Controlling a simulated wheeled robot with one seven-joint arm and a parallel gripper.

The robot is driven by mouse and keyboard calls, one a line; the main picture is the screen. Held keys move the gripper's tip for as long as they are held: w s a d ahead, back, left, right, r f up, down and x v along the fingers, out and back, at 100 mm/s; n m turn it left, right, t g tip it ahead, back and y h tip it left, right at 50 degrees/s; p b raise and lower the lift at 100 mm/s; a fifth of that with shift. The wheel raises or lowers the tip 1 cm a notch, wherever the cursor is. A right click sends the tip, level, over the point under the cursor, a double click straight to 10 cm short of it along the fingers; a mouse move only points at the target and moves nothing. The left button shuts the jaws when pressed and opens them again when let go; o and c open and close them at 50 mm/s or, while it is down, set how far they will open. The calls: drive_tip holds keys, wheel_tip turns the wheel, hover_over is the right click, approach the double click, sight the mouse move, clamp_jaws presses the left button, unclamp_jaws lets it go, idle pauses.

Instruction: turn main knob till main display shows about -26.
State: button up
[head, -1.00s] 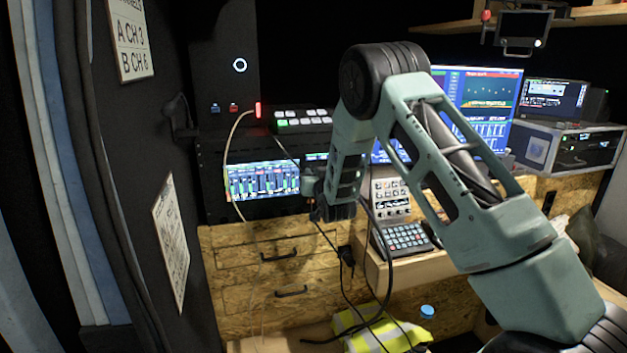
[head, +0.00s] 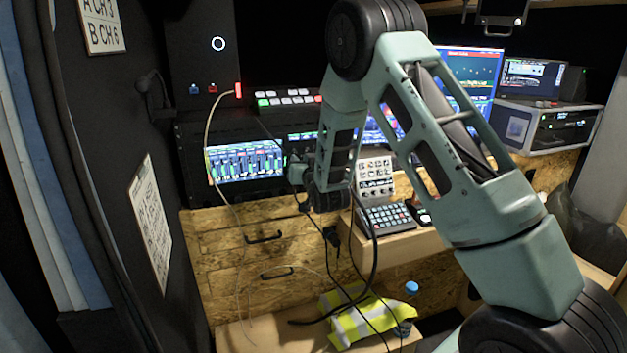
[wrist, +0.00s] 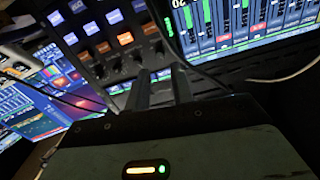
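My gripper (wrist: 162,80) points at a dark rack panel (wrist: 85,38) with rows of lit blue, white and orange buttons and small dark knobs. Its two fingers stand apart with a narrow gap. I cannot tell whether a knob is between them, and the main knob is not clearly made out. A bright screen with level bars (wrist: 245,22) is right of the fingers; a partly cut-off "20" shows at its left edge. In the head view that screen (head: 245,163) is on the rack, left of my wrist. No reading near -26 is legible.
A switcher with lit buttons (head: 288,98) is above the screen. A keypad (head: 385,217) and a small mixer (head: 375,178) stand on the wooden desk at right. Cables (head: 345,240) hang below my wrist. A yellow vest (head: 360,318) lies below.

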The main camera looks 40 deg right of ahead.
drive_tip(key=b+v, duration=0.2)
drive_tip(key=v, duration=1)
drive_tip(key=shift+b, duration=0.3)
drive_tip(key=s+a+f+n+g+y, duration=0.25)
drive_tip(key=s+a+g+y, duration=0.2)
drive_tip(key=a, duration=0.65)
drive_tip(key=s+a+f+n+g+y, duration=0.25)
drive_tip(key=s+a+g, duration=0.2)
drive_tip(key=a, duration=0.65)
drive_tip(key=s+a+n+g, duration=0.2)
drive_tip(key=s+n+g, duration=0.1)
drive_tip(key=s, duration=0.9)
drive_tip(key=s+a+r+n+g+h, duration=0.1)
drive_tip(key=s+a+n+g, duration=0.2)
drive_tip(key=s, duration=0.9)
drive_tip(key=shift+s+n+g, duration=0.25)
drive_tip(key=shift+n+g, duration=0.35)
drive_tip(key=shift+g, duration=0.6)
drive_tip(key=shift+r, duration=0.1)
